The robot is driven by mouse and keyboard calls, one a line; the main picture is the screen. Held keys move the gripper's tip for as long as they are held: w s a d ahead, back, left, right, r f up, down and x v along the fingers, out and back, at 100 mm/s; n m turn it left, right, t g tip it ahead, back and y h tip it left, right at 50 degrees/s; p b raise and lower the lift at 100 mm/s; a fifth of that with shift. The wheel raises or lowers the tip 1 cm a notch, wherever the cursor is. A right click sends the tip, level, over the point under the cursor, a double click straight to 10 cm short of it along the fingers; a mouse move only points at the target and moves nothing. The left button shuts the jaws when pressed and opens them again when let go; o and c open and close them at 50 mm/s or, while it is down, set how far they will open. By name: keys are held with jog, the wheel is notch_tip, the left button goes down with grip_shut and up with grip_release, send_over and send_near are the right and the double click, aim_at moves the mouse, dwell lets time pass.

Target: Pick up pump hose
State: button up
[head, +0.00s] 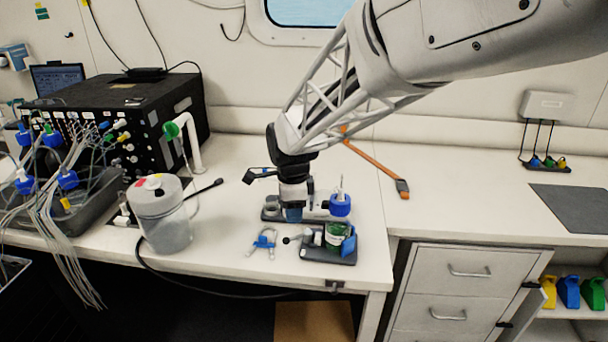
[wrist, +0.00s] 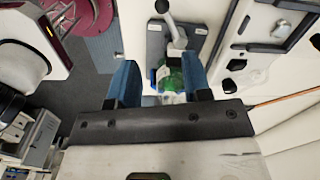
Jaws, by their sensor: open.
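No part is plainly marked as the pump hose, and I cannot tell for certain which one it is. A thin dark hose or cable with a black end piece (head: 205,188) lies on the bench beside the lidded grey container (head: 163,222). My gripper (head: 294,213) points down over the front of the bench, behind a small dark stand (head: 345,259) with a green-and-white jar (head: 334,236). In the wrist view its two blue fingers (wrist: 160,78) are apart. A green-and-clear vessel (wrist: 171,80) shows beyond and between them. I see nothing gripped.
A blue-and-white clamp-like piece (head: 263,242) lies left of the stand. A blue-capped bottle (head: 340,204) stands close to my gripper's right. A black box (head: 125,120) and a tray with many thin tubes (head: 90,200) fill the left. The right bench is mostly clear.

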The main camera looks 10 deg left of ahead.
aim_at(263, 236)
jog(key=a+f+m, duration=0.1)
jog(key=a, duration=0.2)
jog(key=w+a+f+m, duration=0.1)
jog(key=a+f, duration=0.1)
jog(key=a, duration=0.1)
jog(key=w+a+f+m, duration=0.1)
jog(key=a+f, duration=0.1)
jog(key=a, duration=0.1)
jog(key=shift+w+f, duration=0.1)
jog(key=shift+f, duration=1.3)
jog(key=shift+d+f, duration=0.1)
jog(key=shift+f, duration=2.5)
grip_shut()
